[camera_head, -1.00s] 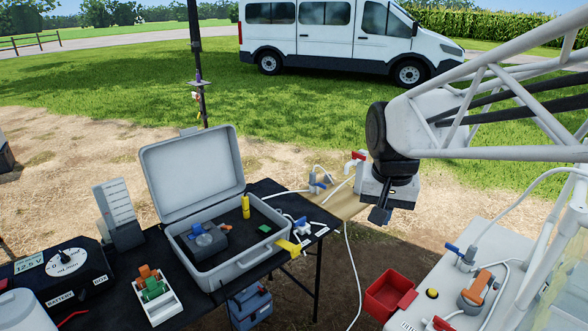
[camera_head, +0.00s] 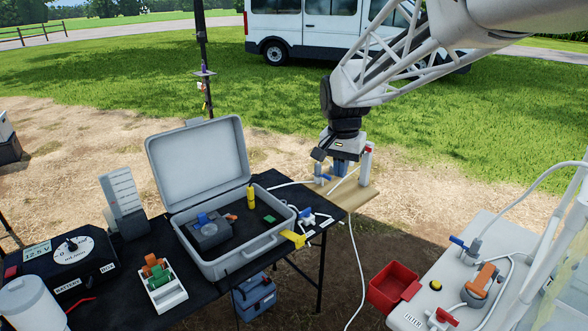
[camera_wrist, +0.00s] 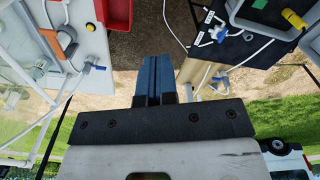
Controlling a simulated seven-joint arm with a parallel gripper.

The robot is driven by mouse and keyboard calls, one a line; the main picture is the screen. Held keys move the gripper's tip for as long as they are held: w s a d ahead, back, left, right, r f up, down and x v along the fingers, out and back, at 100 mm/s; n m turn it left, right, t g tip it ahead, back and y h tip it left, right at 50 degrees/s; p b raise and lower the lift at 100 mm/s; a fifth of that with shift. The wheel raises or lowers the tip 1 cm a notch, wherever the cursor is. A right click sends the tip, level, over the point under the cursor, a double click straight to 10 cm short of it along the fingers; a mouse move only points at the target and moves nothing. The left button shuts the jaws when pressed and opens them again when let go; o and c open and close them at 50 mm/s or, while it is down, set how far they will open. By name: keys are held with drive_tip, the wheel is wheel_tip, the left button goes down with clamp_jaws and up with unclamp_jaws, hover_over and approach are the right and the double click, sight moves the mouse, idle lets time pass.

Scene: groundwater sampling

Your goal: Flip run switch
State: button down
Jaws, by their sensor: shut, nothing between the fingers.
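A black control box (camera_head: 80,268) stands at the far left of the table in the head view. It has a white dial face (camera_head: 72,250), a display reading 12.5 V (camera_head: 37,251), and small labels on its front edge, one seeming to read BATTERY and one perhaps RUN (camera_head: 109,271). The run switch itself is too small to make out. My gripper (camera_head: 341,167) is shut and empty, pointing down above the wooden board at the table's right end, far right of the box. Its blue fingers (camera_wrist: 156,79) are together in the wrist view.
An open grey case (camera_head: 240,262) stands between my gripper and the box, its lid (camera_head: 197,163) raised. A tray of coloured clips (camera_head: 162,285) and a white container (camera_head: 33,305) stand near the box. A red bin (camera_head: 393,288) and a white bench with valves (camera_head: 470,260) are at right.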

drive_tip(key=w+a+f+m+g, duration=0.1)
drive_tip(key=w+a+f, duration=0.3)
drive_tip(key=w+a, duration=0.3)
drive_tip(key=w+a+f+m, duration=0.1)
drive_tip(key=w+a+f, duration=0.4)
drive_tip(key=w, duration=0.4)
drive_tip(key=m+g+h, duration=0.1)
drive_tip(key=m, duration=0.1)
hover_over(271, 219)
drive_tip(key=w+a, duration=0.2)
wheel_tip(271, 219, down, 11)
drive_tip(key=shift+f, duration=0.15)
drive_tip(key=f, duration=0.4)
drive_tip(key=s+d+f, duration=0.1)
drive_tip(key=f, duration=0.4)
drive_tip(key=s+d+f, duration=0.1)
drive_tip(key=f, duration=0.3)
drive_tip(key=shift+f, duration=0.35)
drive_tip(key=shift+f, duration=0.1)
